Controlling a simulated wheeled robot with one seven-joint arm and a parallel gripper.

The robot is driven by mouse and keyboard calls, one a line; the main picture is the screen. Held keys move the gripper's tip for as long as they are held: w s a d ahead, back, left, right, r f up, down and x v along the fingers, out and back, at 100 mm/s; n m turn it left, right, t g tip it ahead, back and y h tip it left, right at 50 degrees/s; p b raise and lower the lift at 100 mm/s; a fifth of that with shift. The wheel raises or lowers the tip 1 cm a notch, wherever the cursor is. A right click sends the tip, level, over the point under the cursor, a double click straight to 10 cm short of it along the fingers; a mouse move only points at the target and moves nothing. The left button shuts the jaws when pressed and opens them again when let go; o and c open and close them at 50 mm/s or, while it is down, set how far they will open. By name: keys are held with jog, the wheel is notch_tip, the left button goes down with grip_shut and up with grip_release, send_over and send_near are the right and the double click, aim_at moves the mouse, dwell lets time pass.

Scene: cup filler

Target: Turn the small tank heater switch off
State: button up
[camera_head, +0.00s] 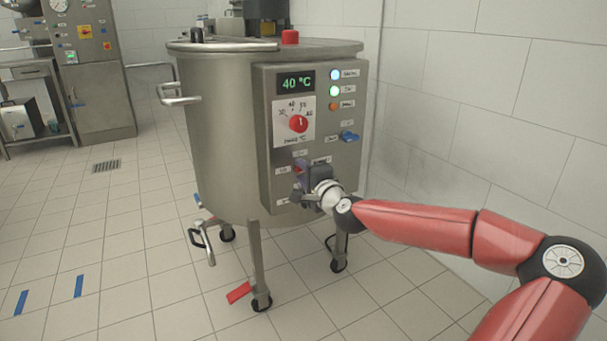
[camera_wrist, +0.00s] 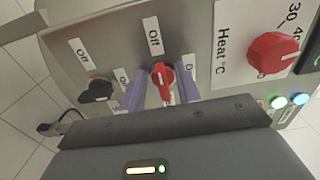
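The small tank (camera_head: 225,130) is a steel vessel on wheeled legs with a control panel (camera_head: 262,110) on its side. My gripper (camera_head: 303,174) is at the lower part of the panel. In the wrist view, a red rotary switch (camera_wrist: 161,76) stands between the two purple fingers of my gripper (camera_wrist: 162,84). The fingers are apart, one on each side of it; whether they touch it I cannot tell. An "Off" label is above the switch, and another label beside it is partly hidden by a finger. The head view mostly hides this switch behind my gripper.
A black switch (camera_wrist: 97,90) sits left of the red one in the wrist view. The red heat dial (camera_head: 298,123), the 40 °C display (camera_head: 295,82), lit lamps and a blue switch (camera_head: 348,136) are higher on the panel. A tiled wall (camera_head: 480,110) is at the right.

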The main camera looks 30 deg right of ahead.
jog(key=s+p, duration=0.1)
jog(key=s, duration=0.6)
jog(key=shift+s, duration=0.4)
